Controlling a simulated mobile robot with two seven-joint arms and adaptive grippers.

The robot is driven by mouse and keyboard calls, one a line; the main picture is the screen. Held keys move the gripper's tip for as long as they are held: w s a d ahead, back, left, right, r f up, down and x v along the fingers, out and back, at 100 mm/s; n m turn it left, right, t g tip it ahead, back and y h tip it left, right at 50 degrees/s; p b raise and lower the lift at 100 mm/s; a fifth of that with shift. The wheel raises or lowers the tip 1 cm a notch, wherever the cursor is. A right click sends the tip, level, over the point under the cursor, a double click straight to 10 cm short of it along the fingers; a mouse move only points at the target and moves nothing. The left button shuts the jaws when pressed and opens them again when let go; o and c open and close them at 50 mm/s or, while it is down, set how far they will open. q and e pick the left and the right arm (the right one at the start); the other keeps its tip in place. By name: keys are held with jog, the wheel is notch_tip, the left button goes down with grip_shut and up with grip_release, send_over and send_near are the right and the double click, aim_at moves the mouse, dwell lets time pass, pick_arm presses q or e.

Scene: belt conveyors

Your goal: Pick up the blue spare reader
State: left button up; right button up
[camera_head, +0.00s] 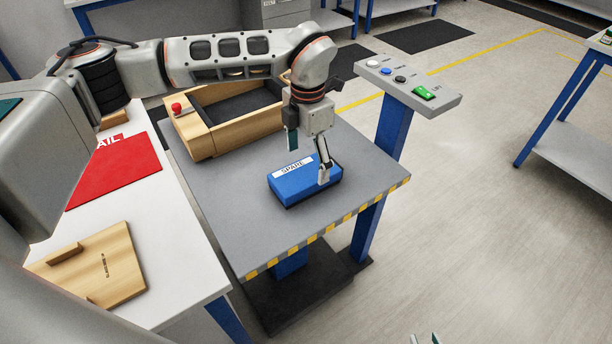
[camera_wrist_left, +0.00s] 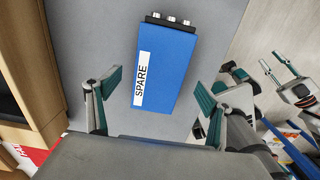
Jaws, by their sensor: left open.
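The blue spare reader (camera_head: 310,188) is a blue box with a white SPARE label, lying on the grey tabletop. In the left wrist view the reader (camera_wrist_left: 172,75) shows several silver connectors on its far end. My left gripper (camera_head: 308,160) is over the reader, its fingers spread and empty. In the left wrist view my left gripper (camera_wrist_left: 157,90) has one finger on each side of the reader's near part, with gaps between; contact cannot be told. My right gripper (camera_head: 425,339) barely shows at the bottom edge, its tips apart, away from the reader.
A wooden tray (camera_head: 205,140) with a red button stands behind the reader on the grey table (camera_head: 235,225). A control panel (camera_head: 410,85) is at the right. A white bench (camera_head: 175,255) holds a red sheet (camera_head: 118,168) and a wooden board (camera_head: 95,268).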

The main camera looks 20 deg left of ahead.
aim_at(306, 172)
pick_arm(q)
notch_tip(306, 172, down, 5)
jog(key=shift+s+a+r, duration=0.1)
jog(key=c, duration=1.6)
jog(key=shift+r, duration=0.15)
